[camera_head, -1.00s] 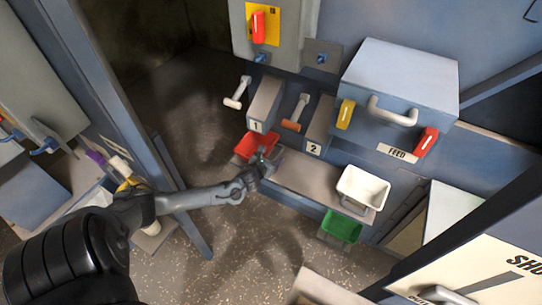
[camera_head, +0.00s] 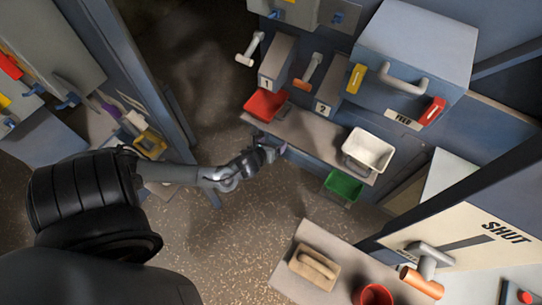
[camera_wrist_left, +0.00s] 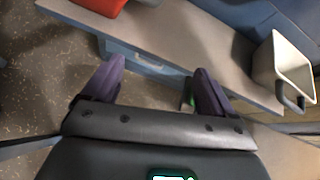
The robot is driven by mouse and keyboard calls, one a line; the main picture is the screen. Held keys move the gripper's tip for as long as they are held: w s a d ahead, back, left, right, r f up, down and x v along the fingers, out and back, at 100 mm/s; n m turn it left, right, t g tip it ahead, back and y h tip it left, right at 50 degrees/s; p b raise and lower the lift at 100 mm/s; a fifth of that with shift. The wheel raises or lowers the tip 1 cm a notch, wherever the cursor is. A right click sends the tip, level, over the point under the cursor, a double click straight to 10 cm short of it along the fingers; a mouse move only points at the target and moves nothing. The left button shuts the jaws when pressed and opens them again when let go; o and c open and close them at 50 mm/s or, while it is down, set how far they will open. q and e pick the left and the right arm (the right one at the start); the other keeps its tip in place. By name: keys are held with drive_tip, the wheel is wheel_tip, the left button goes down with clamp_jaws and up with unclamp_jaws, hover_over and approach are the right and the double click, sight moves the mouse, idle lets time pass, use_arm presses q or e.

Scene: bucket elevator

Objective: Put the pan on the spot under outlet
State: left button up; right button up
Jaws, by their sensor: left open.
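A red pan (camera_head: 265,104) sits on the left end of the narrow shelf (camera_head: 312,143), just below the chute marked 1 (camera_head: 277,64). Part of it also shows at the top edge of the left wrist view (camera_wrist_left: 98,7). Any spot mark under it is hidden. My left gripper (camera_head: 272,150) is open and empty, in front of the shelf edge and apart from the pan. Its two purple fingers (camera_wrist_left: 158,75) stand wide apart in the left wrist view, with nothing between them. My right gripper is not in view.
A white bin (camera_head: 368,150) stands on the shelf's right end, with a green bin (camera_head: 343,186) below it. A chute marked 2 (camera_head: 328,92) is beside chute 1. A front table holds a wooden block with a handle (camera_head: 314,265) and a red cup (camera_head: 373,295). The shelf's middle is clear.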

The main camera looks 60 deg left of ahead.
use_arm(q)
drive_tip(key=s+d+r+n+g+h, duration=0.1)
drive_tip(key=s+d+n+g+h, duration=0.15)
drive_tip(key=d+n, duration=0.5)
drive_tip(key=s+d+n+g+h, duration=0.15)
drive_tip(key=s+d+n, duration=0.3)
drive_tip(key=d, duration=0.55)
drive_tip(key=s+d+r+n+g+h, duration=0.2)
drive_tip(key=s+d+r+n, duration=0.4)
drive_tip(key=n, duration=0.7)
drive_tip(key=v, duration=0.3)
drive_tip(key=shift+d, duration=0.3)
drive_tip(key=shift+s, duration=0.25)
